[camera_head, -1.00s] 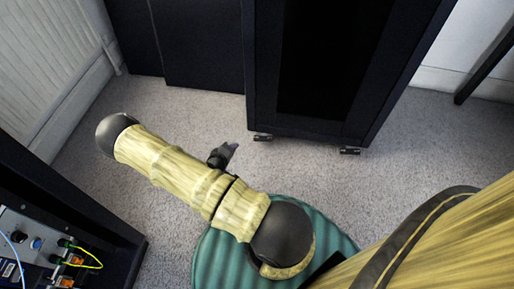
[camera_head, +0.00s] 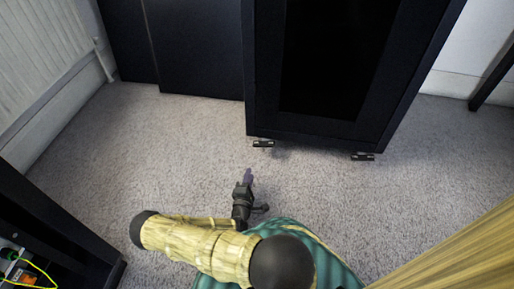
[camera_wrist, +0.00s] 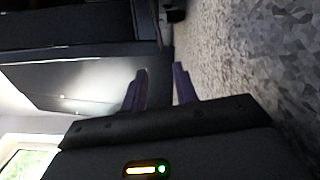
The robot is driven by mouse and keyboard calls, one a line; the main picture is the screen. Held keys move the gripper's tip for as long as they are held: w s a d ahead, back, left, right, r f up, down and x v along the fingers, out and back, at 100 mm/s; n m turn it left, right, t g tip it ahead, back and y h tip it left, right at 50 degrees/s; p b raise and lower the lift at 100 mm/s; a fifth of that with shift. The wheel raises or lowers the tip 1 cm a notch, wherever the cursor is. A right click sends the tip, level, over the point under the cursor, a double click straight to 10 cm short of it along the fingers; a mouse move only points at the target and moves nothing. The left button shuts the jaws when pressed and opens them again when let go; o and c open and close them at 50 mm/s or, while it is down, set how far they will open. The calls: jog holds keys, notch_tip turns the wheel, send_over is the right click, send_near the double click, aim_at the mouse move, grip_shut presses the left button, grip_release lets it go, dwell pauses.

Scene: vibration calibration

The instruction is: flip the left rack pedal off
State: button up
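The black rack (camera_head: 258,75) stands on the carpet at the top of the head view. Two small dark pedals stick out at its foot, the left pedal (camera_head: 263,143) and the right pedal (camera_head: 363,157). I cannot tell their on or off setting. My gripper (camera_head: 248,173) is near the floor, just below the left pedal in the picture and apart from it, pointing towards the rack. In the wrist view my gripper (camera_wrist: 161,85) shows two purple fingers with an empty gap between them. I cannot make out the left pedal for certain there.
Dark cabinet panels (camera_head: 196,50) stand left of the rack. Another black rack (camera_head: 50,225) with cables is at the lower left. A white ribbed panel (camera_head: 45,60) lines the left wall. The grey carpet (camera_head: 130,150) between them is clear.

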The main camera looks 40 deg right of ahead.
aim_at(257, 144)
jog(key=b+x, duration=0.3)
jog(key=x, duration=1.3)
jog(key=shift+d+f, duration=0.1)
jog(key=shift+d, duration=0.15)
jog(key=shift+w+d, duration=0.35)
jog(key=shift+w, duration=0.05)
grip_shut()
